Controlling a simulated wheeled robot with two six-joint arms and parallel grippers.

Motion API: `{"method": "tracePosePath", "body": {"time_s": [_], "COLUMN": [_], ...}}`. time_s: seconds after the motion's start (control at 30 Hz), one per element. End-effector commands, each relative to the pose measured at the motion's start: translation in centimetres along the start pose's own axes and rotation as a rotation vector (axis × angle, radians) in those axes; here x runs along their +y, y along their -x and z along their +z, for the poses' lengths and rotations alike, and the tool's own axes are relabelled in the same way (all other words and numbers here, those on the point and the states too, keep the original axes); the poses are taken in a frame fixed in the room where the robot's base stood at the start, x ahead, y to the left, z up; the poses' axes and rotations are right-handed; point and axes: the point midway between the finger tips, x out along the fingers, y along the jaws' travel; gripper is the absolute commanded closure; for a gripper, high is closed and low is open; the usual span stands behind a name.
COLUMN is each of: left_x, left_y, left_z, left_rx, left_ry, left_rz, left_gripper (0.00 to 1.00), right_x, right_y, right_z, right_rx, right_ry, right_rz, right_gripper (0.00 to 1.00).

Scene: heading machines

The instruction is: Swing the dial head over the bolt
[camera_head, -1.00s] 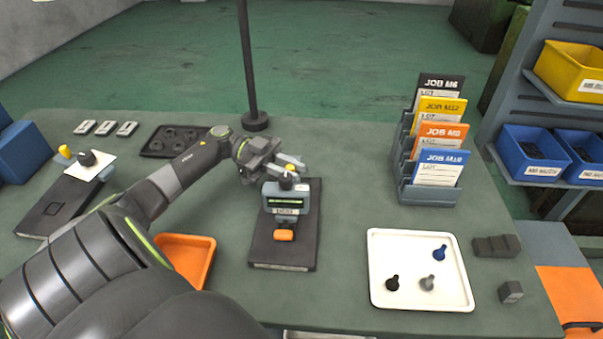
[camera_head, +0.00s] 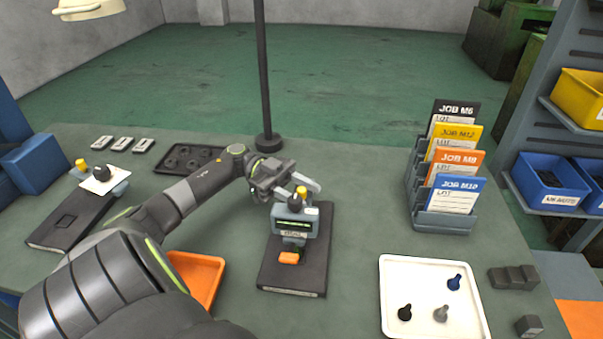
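The dial head (camera_head: 296,222) is a grey-blue box with a dark display, standing over a black base plate (camera_head: 292,281) at the middle of the bench. A yellow knob (camera_head: 301,193) and a small black knob show at its top. Any bolt under the head is hidden or too small to tell. My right gripper is not in view.
A white tray (camera_head: 391,323) at right holds a black, a grey and a blue bolt. A job-card rack (camera_head: 446,220) stands behind it. A dark post (camera_head: 262,80) rises behind the gripper. An orange tray (camera_head: 206,278) lies under my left arm. A second fixture (camera_head: 68,222) stands far left.

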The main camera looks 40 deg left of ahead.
Motion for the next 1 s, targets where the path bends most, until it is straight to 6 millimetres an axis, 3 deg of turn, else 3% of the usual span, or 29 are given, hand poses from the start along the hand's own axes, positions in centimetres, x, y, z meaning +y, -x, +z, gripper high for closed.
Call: {"method": "tracePosePath", "body": {"time_s": [0.27, 0.6, 1.0], "left_x": [-0.1, -0.1, -0.1], "left_y": [1.5, 8.9, 14.8], "left_z": [0.3, 0.4, 0.6], "left_rx": [-0.003, -0.003, -0.001], "left_ry": [0.001, -0.001, -0.002], "left_rz": [-0.001, -0.005, -0.002], "left_gripper": [0.6, 0.6, 0.6], "right_x": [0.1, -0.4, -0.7], "right_y": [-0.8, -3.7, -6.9], "right_z": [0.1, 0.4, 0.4], "right_rx": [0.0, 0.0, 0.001], "right_ry": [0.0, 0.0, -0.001], "right_rz": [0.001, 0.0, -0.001], "right_gripper": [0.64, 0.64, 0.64]}}
